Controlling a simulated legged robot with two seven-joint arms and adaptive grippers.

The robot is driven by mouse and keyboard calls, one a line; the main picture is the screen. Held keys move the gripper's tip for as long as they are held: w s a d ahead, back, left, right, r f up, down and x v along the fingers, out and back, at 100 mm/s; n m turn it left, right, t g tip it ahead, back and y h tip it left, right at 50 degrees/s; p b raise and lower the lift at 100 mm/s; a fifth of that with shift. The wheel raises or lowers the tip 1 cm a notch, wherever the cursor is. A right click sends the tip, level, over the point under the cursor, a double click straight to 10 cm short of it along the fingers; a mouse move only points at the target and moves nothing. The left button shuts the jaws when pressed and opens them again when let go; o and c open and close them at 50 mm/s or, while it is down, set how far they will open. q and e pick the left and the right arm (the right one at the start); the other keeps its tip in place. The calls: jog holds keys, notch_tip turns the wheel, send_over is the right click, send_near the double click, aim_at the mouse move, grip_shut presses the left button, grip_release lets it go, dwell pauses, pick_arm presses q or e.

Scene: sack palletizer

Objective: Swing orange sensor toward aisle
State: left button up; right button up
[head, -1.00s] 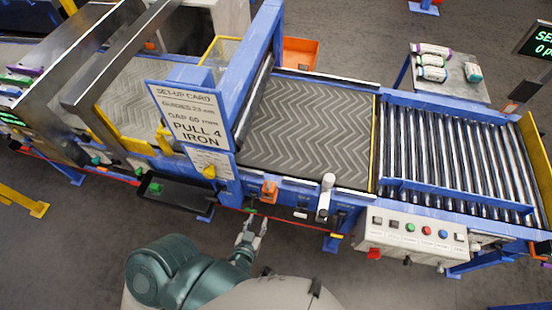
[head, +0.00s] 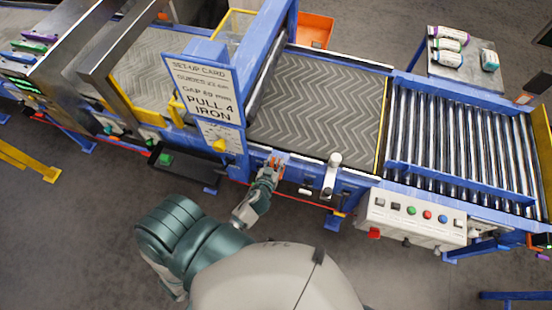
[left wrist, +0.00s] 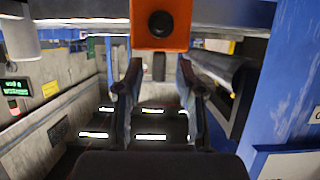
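The orange sensor (head: 278,160) is mounted on the blue rail at the near side of the conveyor. In the left wrist view, its orange block (left wrist: 161,38) with a round dark lens fills the top middle, and a short dark stem (left wrist: 159,66) hangs below it. My left gripper (head: 271,170) is right at the sensor in the head view. In the left wrist view, my left gripper (left wrist: 159,75) has its two fingers apart, one on either side of the stem, with gaps visible. Whether the fingertips touch the block is unclear. My right gripper is not in view.
A white cylinder on a bracket (head: 333,162) stands right of the sensor on the same rail. Further right is a control box (head: 415,218) with coloured buttons. A set-up card (head: 200,90) and a black tray (head: 185,167) are to the left. Open floor lies in front.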

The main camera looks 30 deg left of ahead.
pick_arm(q)
jog(key=shift+x, duration=0.75)
jog(key=shift+d, duration=0.1)
grip_shut()
